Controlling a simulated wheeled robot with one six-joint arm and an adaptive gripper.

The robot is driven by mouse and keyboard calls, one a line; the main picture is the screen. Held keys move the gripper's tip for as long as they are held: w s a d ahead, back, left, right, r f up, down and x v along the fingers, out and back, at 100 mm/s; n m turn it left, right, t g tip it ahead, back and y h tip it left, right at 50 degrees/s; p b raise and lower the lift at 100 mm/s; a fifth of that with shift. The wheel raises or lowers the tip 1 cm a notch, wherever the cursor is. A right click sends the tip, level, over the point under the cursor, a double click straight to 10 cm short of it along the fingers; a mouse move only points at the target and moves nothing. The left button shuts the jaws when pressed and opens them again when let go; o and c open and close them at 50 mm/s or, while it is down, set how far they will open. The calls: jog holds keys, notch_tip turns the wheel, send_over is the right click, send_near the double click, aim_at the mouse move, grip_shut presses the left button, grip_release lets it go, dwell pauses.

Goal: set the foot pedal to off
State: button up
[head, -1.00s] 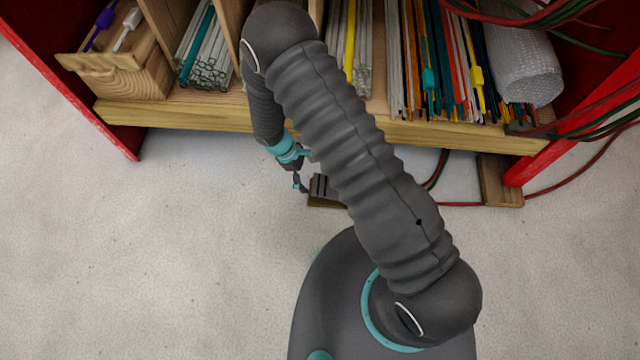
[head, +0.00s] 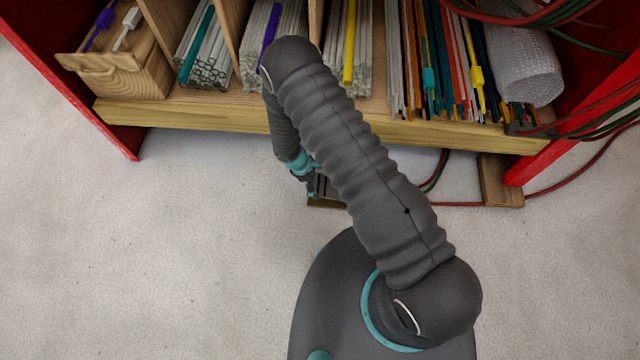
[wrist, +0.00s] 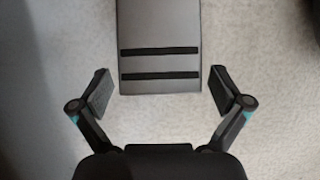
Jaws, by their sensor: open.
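The foot pedal (wrist: 159,65) shows in the wrist view as a grey plate with two black strips across it. It lies on the floor between and just ahead of my two fingertips. My gripper (wrist: 158,93) is open and empty, with one finger to each side of the pedal's near end. I see no contact with it. In the head view the pedal (head: 326,203) is mostly hidden behind my arm, and only part of its base shows below the shelf. My gripper (head: 309,184) is beside it there, partly hidden. I cannot tell the pedal's setting.
A wooden shelf (head: 240,118) holding bundles of rods stands above and behind the pedal. A wooden block (head: 500,182) lies on the floor to the right, with red and green cables near it. The floor at left is clear.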

jog(key=shift+x, duration=1.05)
